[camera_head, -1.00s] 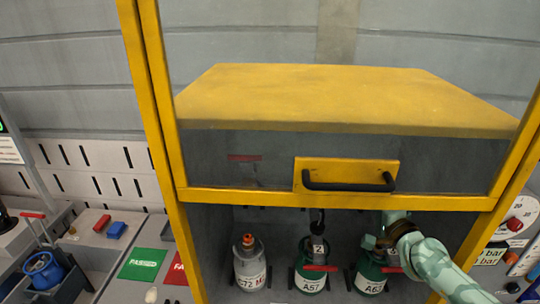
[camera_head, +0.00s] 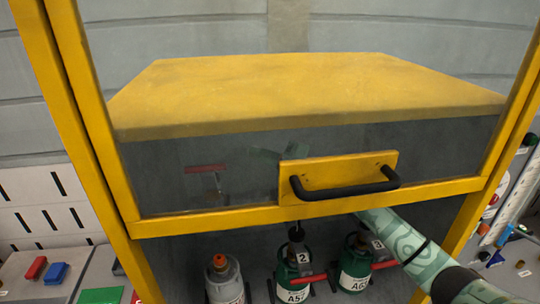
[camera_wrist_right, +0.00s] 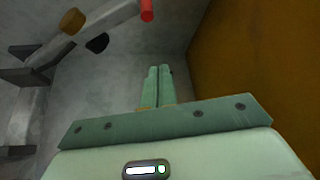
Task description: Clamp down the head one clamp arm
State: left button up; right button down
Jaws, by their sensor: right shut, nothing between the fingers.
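A clamp with a red handle (camera_head: 205,169) shows dimly behind the window, above the grey cylinder at the left. It appears raised; I cannot read a head number on it. My right arm reaches under the yellow frame, and my right gripper (camera_head: 272,153) shows faintly behind the window, to the right of the red handle and apart from it. In the right wrist view, my right gripper (camera_wrist_right: 158,70) has its fingers together and empty. A grey bar with a red tip (camera_wrist_right: 147,10) lies beyond them at the top. My left gripper is not in view.
The yellow frame (camera_head: 340,205) with its black handle (camera_head: 345,187) crosses above my right arm. Below stand the grey cylinder (camera_head: 224,282) and two green cylinders (camera_head: 293,285) (camera_head: 355,272) with red handles by them. A yellow-brown wall (camera_wrist_right: 260,60) is close at right in the wrist view.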

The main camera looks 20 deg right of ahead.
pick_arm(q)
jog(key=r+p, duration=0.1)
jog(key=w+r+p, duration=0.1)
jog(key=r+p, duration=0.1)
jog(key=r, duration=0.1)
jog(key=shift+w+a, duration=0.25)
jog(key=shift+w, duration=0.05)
pick_arm(e)
jog(key=a, duration=0.5)
jog(key=shift+w+a+f, duration=0.1)
jog(key=shift+a+f, duration=0.15)
jog(key=shift+f, duration=0.1)
